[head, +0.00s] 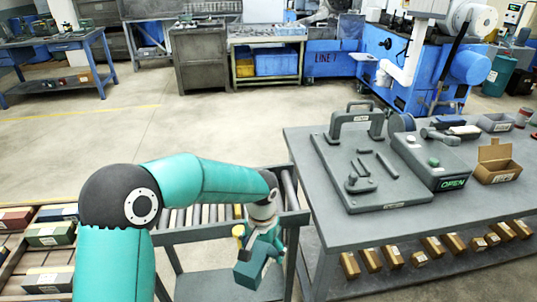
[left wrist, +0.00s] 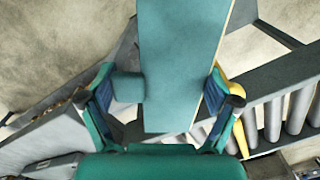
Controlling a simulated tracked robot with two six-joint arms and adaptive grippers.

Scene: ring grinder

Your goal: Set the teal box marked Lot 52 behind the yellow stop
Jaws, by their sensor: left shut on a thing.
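My left gripper (head: 264,238) is shut on a teal box (head: 251,271), held tilted at the right end of the roller conveyor. The left wrist view shows the box (left wrist: 182,65) between the two fingers (left wrist: 165,100). No lot marking is readable on its visible faces. A yellow part, apparently the stop (head: 238,231), shows just left of the gripper and is partly hidden by it. In the left wrist view, yellow (left wrist: 240,134) shows beside the right finger, next to the rollers. I cannot tell whether the box touches the conveyor. My right gripper is not in view.
The roller conveyor (head: 190,216) has a dark side rail (head: 215,227). Several labelled boxes (head: 49,234) lie on a rack at far left. A grey workbench (head: 430,205) with a fixture plate (head: 335,165) and an open carton (head: 497,165) stands close on the right.

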